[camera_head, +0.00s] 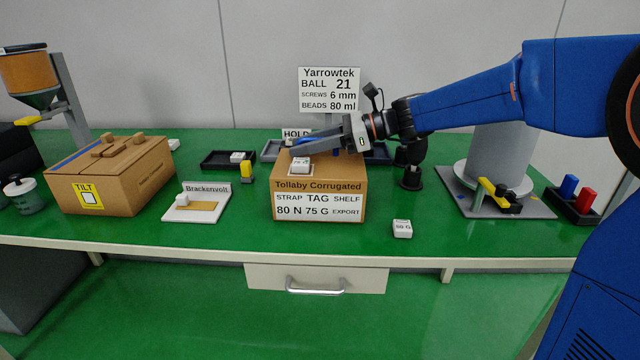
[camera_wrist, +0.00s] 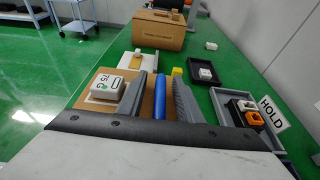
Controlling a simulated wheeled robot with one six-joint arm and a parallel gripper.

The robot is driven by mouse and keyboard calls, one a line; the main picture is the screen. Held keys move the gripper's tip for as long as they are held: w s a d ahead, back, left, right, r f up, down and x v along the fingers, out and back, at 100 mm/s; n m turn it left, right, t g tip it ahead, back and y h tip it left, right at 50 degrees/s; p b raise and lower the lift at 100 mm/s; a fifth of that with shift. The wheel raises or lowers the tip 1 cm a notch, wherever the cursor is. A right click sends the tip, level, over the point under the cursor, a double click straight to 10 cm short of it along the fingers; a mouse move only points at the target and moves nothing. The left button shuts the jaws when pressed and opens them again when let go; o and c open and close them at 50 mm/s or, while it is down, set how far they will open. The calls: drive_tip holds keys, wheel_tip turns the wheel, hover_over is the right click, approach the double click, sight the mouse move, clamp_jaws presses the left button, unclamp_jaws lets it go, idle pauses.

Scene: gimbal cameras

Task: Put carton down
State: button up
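A brown cardboard carton (camera_head: 345,185) marked Tollaby Corrugated is at the middle of the green bench, upright and level. I cannot tell whether its base touches the bench. A white 75 g block (camera_head: 300,163) lies on its top; the block also shows in the wrist view (camera_wrist: 107,88). My gripper (camera_head: 299,148) reaches in from the right over the carton's top. In the wrist view its two grey fingers (camera_wrist: 160,92) stand either side of a blue strip (camera_wrist: 159,98) at the carton's top. Whether they press on it is unclear.
Another carton (camera_head: 125,180) with a TILT label stands left. A white Brackenvolt plate (camera_head: 215,206) lies between the cartons. A white 50 g block (camera_head: 402,228) sits right of the middle carton. Black (camera_head: 215,161) and grey trays and a HOLD sign (camera_head: 297,133) are behind.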

clamp_jaws()
drive_tip(key=shift+r, duration=0.1)
idle(1.2)
